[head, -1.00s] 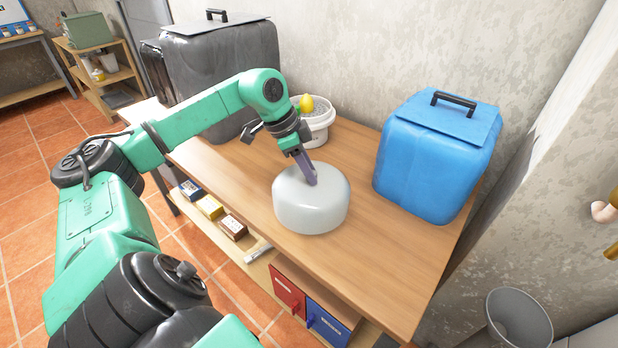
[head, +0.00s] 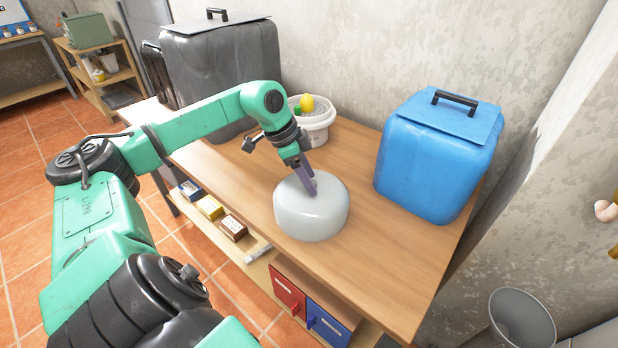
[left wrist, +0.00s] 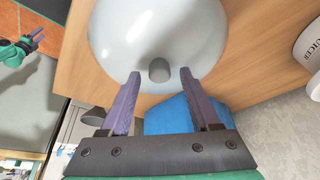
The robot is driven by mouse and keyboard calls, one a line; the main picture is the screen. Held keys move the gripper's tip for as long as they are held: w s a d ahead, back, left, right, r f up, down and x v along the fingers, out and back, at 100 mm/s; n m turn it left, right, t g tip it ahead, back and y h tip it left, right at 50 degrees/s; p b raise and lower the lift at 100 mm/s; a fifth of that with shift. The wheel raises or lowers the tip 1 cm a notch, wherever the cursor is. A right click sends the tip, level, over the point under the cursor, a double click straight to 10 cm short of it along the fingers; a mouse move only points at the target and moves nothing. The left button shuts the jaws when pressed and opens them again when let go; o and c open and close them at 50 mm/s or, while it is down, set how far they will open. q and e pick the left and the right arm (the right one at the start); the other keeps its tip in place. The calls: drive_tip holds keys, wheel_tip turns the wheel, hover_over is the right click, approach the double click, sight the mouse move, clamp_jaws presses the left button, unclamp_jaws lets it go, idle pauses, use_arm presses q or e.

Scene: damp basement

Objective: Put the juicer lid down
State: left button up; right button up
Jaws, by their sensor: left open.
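The juicer lid (head: 312,212) is a pale grey-white, rounded dome that rests on the wooden table (head: 390,270). In the left wrist view the lid (left wrist: 158,35) has a small grey knob (left wrist: 159,70) on it. My left gripper (head: 313,190) is just over the top of the lid. In the left wrist view its purple fingers (left wrist: 160,72) are open, one on each side of the knob, with gaps on both sides. A white juicer base (head: 316,128) with a yellow fruit (head: 307,103) on it stands behind the lid.
A blue covered appliance (head: 435,160) stands at the right of the table, and a dark grey one (head: 225,75) at the back left. Small boxes (head: 210,207) lie on the shelf below. The table's front right is clear. A grey bin (head: 520,318) stands at lower right.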

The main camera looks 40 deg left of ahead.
use_arm(q)
drive_tip(key=b+v, duration=0.1)
drive_tip(key=v, duration=1)
drive_tip(key=shift+r, duration=0.4)
